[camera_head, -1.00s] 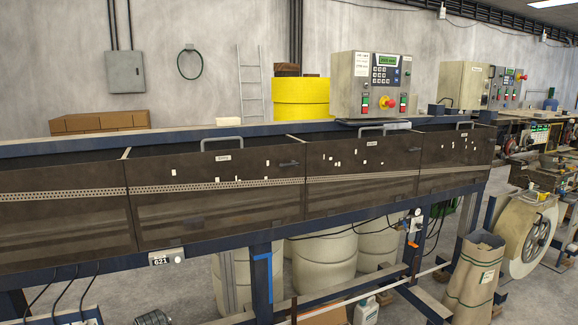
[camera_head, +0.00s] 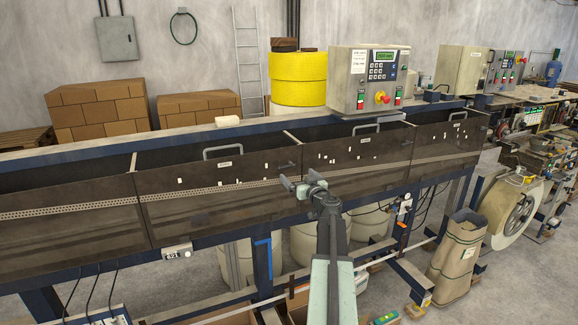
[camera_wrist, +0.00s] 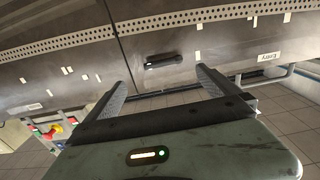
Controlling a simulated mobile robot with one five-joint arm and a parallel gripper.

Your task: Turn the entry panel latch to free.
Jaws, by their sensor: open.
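The entry panel (camera_head: 205,205) is a dark see-through panel with a small white label and a grey bar handle on its top edge. Its latch (camera_head: 285,165) is a short dark lever near the panel's upper right corner, lying about level. The latch also shows in the wrist view (camera_wrist: 162,61), roughly along the panel's edge line. My gripper (camera_head: 299,181) is open and empty, just in front of the panel near the latch. In the wrist view its two fingers (camera_wrist: 160,80) stand either side of the latch's line, apparently short of it. Contact is not visible.
A second dark panel (camera_head: 345,178) adjoins on the right. Grey bar handles (camera_head: 223,150) rise from the top edges. A control box (camera_head: 368,80) stands behind. A blue frame and a paper sack (camera_head: 457,255) are below and to the right.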

